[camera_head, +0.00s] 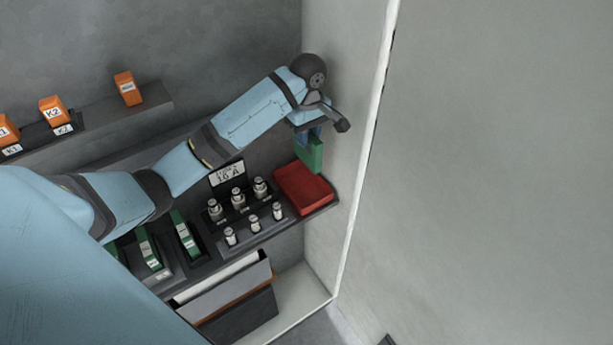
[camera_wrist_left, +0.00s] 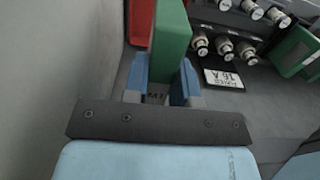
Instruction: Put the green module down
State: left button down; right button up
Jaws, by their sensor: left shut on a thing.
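A green module (camera_head: 309,155) is held by my left gripper (camera_head: 309,133) above the far right end of the shelf, over or just behind a red tray (camera_head: 303,187). In the left wrist view the green module (camera_wrist_left: 170,30) stands between the two blue fingers of my left gripper (camera_wrist_left: 168,82), which is shut on it. A corner of the red tray (camera_wrist_left: 140,20) shows beside the module there. Whether the module touches the tray cannot be told. My right gripper is not in view.
A black holder with several fuses (camera_head: 240,200) and a "16 A" sign (camera_head: 227,174) stands left of the tray. Other green modules (camera_head: 185,234) sit in slots further left. Orange blocks (camera_head: 127,88) rest on the upper ledge. A wall stands close on the right.

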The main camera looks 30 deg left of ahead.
aim_at(307, 160)
pick_arm(q)
notch_tip(307, 160, down, 9)
jog(key=shift+f+p, duration=0.1)
jog(key=shift+p, duration=0.5)
notch_tip(307, 160, down, 5)
jog(key=shift+w+r, duration=0.1)
jog(key=shift+r, duration=0.1)
jog(key=shift+f, duration=0.1)
jog(key=c, duration=1)
grip_release()
jog(key=shift+f, duration=0.15)
jog(key=shift+o, duration=0.4)
